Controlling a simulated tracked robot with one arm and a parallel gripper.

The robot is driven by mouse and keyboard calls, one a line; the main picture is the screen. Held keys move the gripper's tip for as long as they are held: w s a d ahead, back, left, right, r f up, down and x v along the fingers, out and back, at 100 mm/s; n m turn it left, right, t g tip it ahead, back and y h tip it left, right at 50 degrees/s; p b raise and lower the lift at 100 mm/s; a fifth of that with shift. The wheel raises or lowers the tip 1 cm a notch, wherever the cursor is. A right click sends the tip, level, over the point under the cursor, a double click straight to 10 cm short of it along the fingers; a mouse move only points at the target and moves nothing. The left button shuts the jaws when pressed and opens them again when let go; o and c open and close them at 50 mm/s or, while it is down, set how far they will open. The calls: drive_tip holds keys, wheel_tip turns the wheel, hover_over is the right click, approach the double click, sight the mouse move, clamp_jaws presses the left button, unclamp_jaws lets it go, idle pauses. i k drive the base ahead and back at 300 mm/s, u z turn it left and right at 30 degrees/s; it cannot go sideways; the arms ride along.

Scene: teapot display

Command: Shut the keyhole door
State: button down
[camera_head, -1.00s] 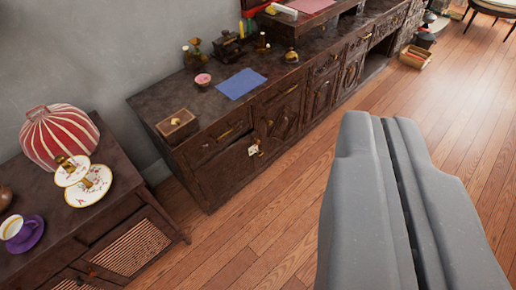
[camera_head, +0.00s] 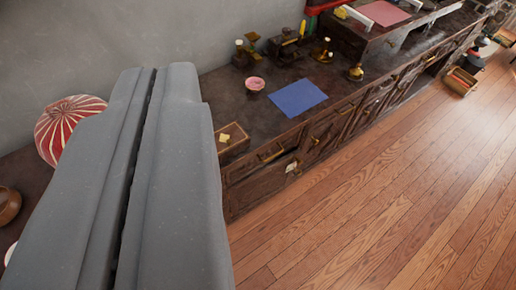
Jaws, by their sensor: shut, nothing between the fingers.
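A dark wooden sideboard (camera_head: 300,118) runs along the wall from the middle to the upper right. Its near-end door (camera_head: 262,186) has a small pale tag (camera_head: 291,166) hanging at its edge, apparently at a keyhole. I cannot tell whether this door is ajar. My grey gripper (camera_head: 155,72) is shut and empty. It looms large at the left, to the left of the door in the picture, and hides part of the sideboard's near end.
A blue sheet (camera_head: 298,98), a pink bowl (camera_head: 256,84) and a small wooden box (camera_head: 232,139) sit on the sideboard. A red striped dome (camera_head: 66,122) and a brown bowl (camera_head: 8,205) are at the left.

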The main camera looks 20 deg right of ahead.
sight(273, 177)
drive_tip(key=i, duration=1.05)
drive_tip(key=z, duration=0.45)
